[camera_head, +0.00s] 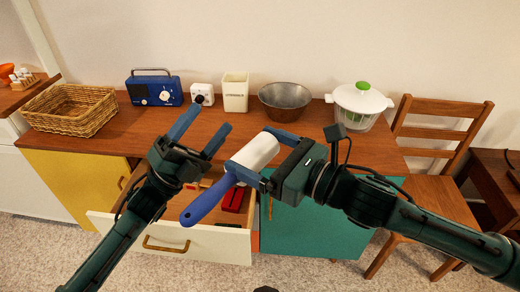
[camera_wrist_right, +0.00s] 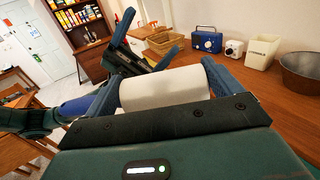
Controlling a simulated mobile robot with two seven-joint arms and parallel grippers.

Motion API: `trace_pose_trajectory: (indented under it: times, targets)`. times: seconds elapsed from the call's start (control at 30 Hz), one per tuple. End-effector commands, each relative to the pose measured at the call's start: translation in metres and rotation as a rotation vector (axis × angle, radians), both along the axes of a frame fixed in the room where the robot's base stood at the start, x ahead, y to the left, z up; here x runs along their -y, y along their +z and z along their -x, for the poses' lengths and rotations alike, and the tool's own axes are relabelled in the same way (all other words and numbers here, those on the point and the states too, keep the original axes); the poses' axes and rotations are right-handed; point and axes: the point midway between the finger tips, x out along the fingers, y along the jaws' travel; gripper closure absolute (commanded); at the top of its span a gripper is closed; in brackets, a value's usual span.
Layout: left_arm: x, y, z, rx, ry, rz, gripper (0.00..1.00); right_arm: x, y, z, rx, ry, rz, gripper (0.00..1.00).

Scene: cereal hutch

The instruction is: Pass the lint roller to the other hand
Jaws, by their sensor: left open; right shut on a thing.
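The lint roller has a white roll (camera_head: 256,151) and a blue handle (camera_head: 207,203). My right gripper (camera_head: 260,157) is shut on it, with its fingers at the two ends of the white roll. The handle points down and left in the head view, over the open drawer. In the right wrist view the white roll (camera_wrist_right: 163,88) lies between the blue fingers. My left gripper (camera_head: 205,130) is open and empty, just left of the roller and apart from it. It also shows in the right wrist view (camera_wrist_right: 148,42), beyond the roll.
The open drawer (camera_head: 170,240) holds a red item (camera_head: 233,198) and other things. On the wooden hutch top (camera_head: 180,117) stand a wicker basket (camera_head: 72,108), blue radio (camera_head: 154,88), white utensil holder (camera_head: 235,91), metal bowl (camera_head: 285,101) and salad spinner (camera_head: 358,104). A chair (camera_head: 440,130) stands right.

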Motion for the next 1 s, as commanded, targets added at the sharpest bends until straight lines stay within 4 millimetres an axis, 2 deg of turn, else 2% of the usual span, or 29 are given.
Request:
trace_pose_trajectory:
  times: [0.03,0.17,0.27,0.4,0.5,0.6,0.73,0.87,1.0]
  targets:
    - [-0.002,-0.031,0.002,-0.184,0.002,0.064,0.28,0.0,0.001,0.0,0.001,0.0,-0.001,0.34]
    - [-0.007,-0.101,0.011,-0.594,0.021,0.218,0.28,0.0,0.001,0.0,0.001,0.0,-0.001,0.34]
    - [-0.013,-0.152,0.029,-0.874,0.048,0.339,0.28,0.0,0.0,0.0,0.001,0.0,-0.001,0.34]
    - [-0.02,-0.218,0.067,-1.223,0.106,0.514,0.28,0.0,0.0,0.0,0.001,0.0,-0.001,0.34]
    - [-0.025,-0.256,0.099,-1.433,0.157,0.634,0.28,0.0,0.0,0.0,0.001,0.0,-0.001,0.34]
    - [-0.029,-0.286,0.13,-1.601,0.21,0.736,0.28,0.0,0.0,0.0,0.001,0.0,-0.001,0.34]
    - [-0.032,-0.309,0.161,-1.745,0.267,0.833,0.28,0.0,0.0,0.0,0.001,0.0,-0.001,0.34]
    - [-0.034,-0.32,0.178,-1.817,0.299,0.883,0.28,0.0,0.0,0.0,0.001,0.0,-0.001,0.34]
    - [-0.034,-0.324,0.182,-1.836,0.309,0.896,0.28,0.0,0.0,0.0,0.001,0.0,-0.001,0.34]
